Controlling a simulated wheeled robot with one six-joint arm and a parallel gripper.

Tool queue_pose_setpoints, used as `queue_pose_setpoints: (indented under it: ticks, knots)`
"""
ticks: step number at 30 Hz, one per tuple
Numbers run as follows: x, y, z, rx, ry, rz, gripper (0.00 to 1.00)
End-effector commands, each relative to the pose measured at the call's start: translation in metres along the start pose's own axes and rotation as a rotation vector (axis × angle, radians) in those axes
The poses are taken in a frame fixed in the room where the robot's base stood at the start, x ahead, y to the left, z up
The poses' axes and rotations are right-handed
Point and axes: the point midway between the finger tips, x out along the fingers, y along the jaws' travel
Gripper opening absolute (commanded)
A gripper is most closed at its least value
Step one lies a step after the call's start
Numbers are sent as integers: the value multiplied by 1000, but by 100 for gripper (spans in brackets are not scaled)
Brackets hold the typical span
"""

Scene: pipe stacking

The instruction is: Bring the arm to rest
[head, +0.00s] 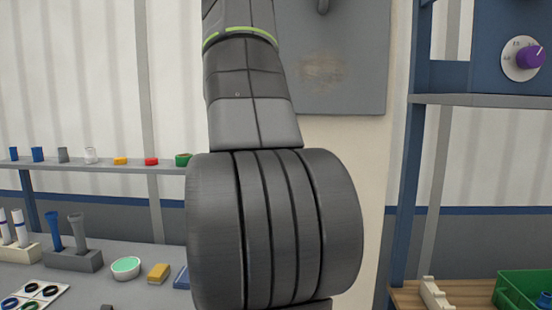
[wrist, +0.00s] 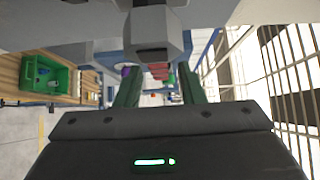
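My arm fills the middle of the head view, with dark grey links running from the top edge down to a large ribbed joint; my gripper is not visible there. In the wrist view my gripper (wrist: 158,72) shows two dark green fingers standing apart, with a gap between them. I see nothing held in the gap; small coloured things show through it in the background. A grey angular part at the top of the wrist view partly covers the scene behind the fingers.
A bench at left holds a grey rack (head: 73,261) with upright blue and grey pieces, a green-topped bowl (head: 126,268) and a yellow block (head: 158,273). A shelf (head: 110,167) carries small coloured pieces. A green crate (head: 522,290) stands right; it also shows in the wrist view (wrist: 42,72).

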Motion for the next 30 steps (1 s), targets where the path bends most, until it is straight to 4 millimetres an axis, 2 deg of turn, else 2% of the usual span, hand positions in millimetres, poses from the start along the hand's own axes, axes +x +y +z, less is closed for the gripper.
queue_pose_setpoints:
  ticks: [8,30]
  knots:
    - [-9,0,0,1,-3,-1,35]
    - [-75,0,1,1,-5,1,35]
